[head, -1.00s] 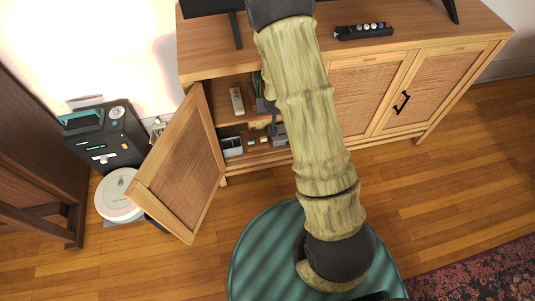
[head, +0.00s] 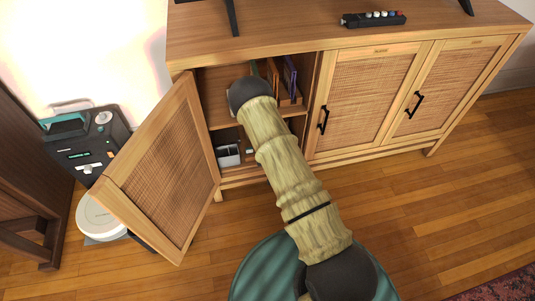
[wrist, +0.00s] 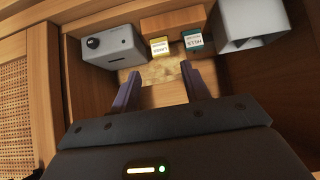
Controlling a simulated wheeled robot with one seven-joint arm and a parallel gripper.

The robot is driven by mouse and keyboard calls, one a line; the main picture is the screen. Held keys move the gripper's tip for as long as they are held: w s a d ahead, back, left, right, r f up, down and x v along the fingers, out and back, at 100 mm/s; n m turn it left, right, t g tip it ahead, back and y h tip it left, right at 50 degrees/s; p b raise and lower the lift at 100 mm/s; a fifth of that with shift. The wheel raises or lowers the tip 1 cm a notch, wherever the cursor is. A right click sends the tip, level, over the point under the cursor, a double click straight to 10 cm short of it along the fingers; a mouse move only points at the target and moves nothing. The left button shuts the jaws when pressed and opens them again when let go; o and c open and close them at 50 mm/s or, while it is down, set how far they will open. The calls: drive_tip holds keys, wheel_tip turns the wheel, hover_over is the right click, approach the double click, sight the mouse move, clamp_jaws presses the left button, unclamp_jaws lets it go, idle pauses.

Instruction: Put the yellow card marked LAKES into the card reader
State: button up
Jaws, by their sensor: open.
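The yellow card (wrist: 160,47) has a white label and stands inside the cabinet, near the back of the compartment in the wrist view. Its label reads upside down and looks like LAKES. A teal card (wrist: 194,40) with a similar label stands just to its right. My gripper (wrist: 160,70) is open and empty, its two purple-grey fingers pointing into the compartment, short of the yellow card and roughly in line with it. In the head view my arm hides the gripper and the cards. I cannot tell for sure which device is the card reader.
A grey box with a round black part (wrist: 112,46) stands left of the cards, and a hollow grey box (wrist: 249,24) right. The open cabinet door (head: 160,170) is left of my arm. A black device with lit indicators (head: 88,148) stands beyond it, behind a white round thing (head: 100,217).

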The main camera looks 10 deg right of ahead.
drive_tip(key=b+x, duration=0.5)
drive_tip(key=x, duration=0.1)
drive_tip(key=shift+f, duration=0.15)
drive_tip(key=shift+b+x, duration=1.4)
drive_tip(key=shift+x, duration=0.5)
drive_tip(key=shift+c, duration=0.5)
drive_tip(key=c, duration=0.8)
drive_tip(key=shift+o, duration=0.2)
drive_tip(key=shift+r+p, duration=1.45)
drive_tip(key=shift+r, duration=0.35)
